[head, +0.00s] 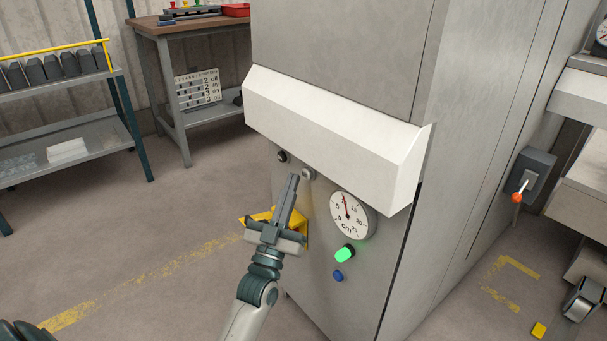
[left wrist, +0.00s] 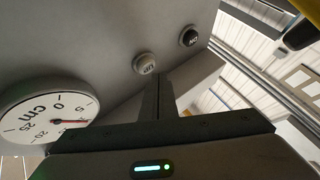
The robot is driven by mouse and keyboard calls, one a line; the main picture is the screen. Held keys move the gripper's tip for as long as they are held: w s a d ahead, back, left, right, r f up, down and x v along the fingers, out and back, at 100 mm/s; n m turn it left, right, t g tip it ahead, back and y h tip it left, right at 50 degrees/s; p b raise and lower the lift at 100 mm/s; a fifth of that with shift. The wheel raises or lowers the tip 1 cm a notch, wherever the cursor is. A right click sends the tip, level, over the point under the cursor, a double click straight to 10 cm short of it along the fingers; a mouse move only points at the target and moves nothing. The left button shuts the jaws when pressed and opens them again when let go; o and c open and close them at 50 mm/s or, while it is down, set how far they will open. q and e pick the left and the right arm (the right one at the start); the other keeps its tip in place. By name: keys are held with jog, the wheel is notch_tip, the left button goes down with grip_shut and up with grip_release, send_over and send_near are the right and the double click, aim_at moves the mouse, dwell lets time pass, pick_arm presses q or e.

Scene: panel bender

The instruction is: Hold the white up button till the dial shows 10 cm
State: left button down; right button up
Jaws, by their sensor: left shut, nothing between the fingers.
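The white up button (head: 308,174) is on the grey front panel of the machine, below the white ledge; it also shows in the left wrist view (left wrist: 146,63). My left gripper (head: 293,177) is shut and empty, its fingertips pointing up close beside the white button. In the left wrist view the shut fingers (left wrist: 158,77) end just by the button's edge; I cannot tell whether they touch it. The round cm dial (head: 352,215) also shows in the left wrist view (left wrist: 45,108). Its red needle points past 5, near the 10 position; the exact value is too small to read.
A black button (head: 282,156) sits up and left of the white one. A lit green button (head: 345,253) and a blue button (head: 338,276) are below the dial. A yellow part (head: 258,217) shows behind my gripper. The white ledge (head: 335,130) juts out above.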

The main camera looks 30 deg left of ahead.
pick_arm(q)
jog(key=shift+s+a+p, duration=0.3)
jog(key=shift+s+a, duration=0.05)
jog(key=shift+s, duration=0.4)
jog(key=shift+s+a+p, duration=0.3)
jog(key=shift+s, duration=0.5)
jog(key=shift+s+a+p, duration=0.3)
jog(key=shift+s+a, duration=0.05)
jog(key=shift+s, duration=0.4)
